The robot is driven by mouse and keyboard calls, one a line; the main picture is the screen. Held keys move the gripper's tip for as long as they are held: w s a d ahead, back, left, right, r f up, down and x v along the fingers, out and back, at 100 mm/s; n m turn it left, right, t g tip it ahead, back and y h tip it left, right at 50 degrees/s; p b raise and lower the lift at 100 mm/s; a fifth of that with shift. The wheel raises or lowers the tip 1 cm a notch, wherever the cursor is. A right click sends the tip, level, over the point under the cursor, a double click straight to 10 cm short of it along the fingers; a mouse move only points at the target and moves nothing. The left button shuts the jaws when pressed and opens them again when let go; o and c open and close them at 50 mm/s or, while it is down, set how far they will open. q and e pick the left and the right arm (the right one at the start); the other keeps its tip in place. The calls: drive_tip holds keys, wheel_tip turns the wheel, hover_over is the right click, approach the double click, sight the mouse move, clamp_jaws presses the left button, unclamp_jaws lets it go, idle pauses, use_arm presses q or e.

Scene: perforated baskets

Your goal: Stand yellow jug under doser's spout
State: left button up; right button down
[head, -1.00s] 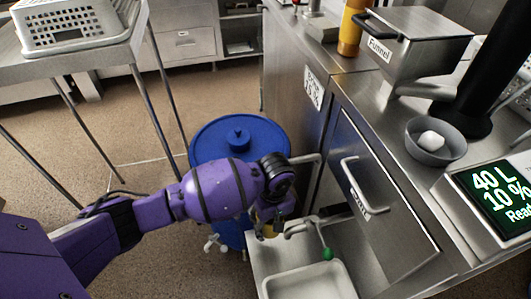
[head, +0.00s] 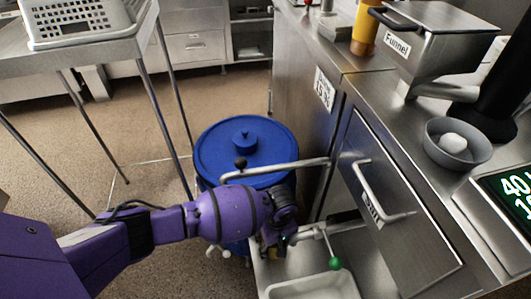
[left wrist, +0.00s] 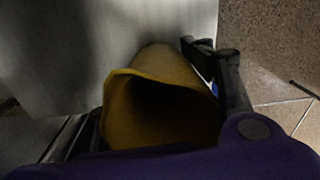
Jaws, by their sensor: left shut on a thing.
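The yellow jug (left wrist: 150,110) fills the middle of the left wrist view, its open mouth facing the camera. My left gripper (left wrist: 165,95) is shut on it, with dark fingers on both sides. In the head view my left gripper (head: 277,238) is low beside the steel machine, and the jug is mostly hidden behind it. The doser's spout appears to be one of two pipes from the machine front: an upper pipe with a black knob (head: 275,168), or a lower pipe with a green-knobbed lever (head: 334,262). The gripper is left of the lower pipe. My right gripper is out of view.
A blue lidded barrel (head: 245,150) stands just behind my left arm. A pale tray (head: 312,286) lies below the lower pipe. A steel drawer front with a handle (head: 375,190) is to the right. A white perforated basket (head: 85,20) sits on the left table.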

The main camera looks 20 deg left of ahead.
use_arm(q)
drive_tip(key=shift+w+d, duration=0.1)
drive_tip(key=shift+w, duration=0.1)
drive_tip(key=o, duration=1.2)
drive_tip(key=shift+o, duration=0.2)
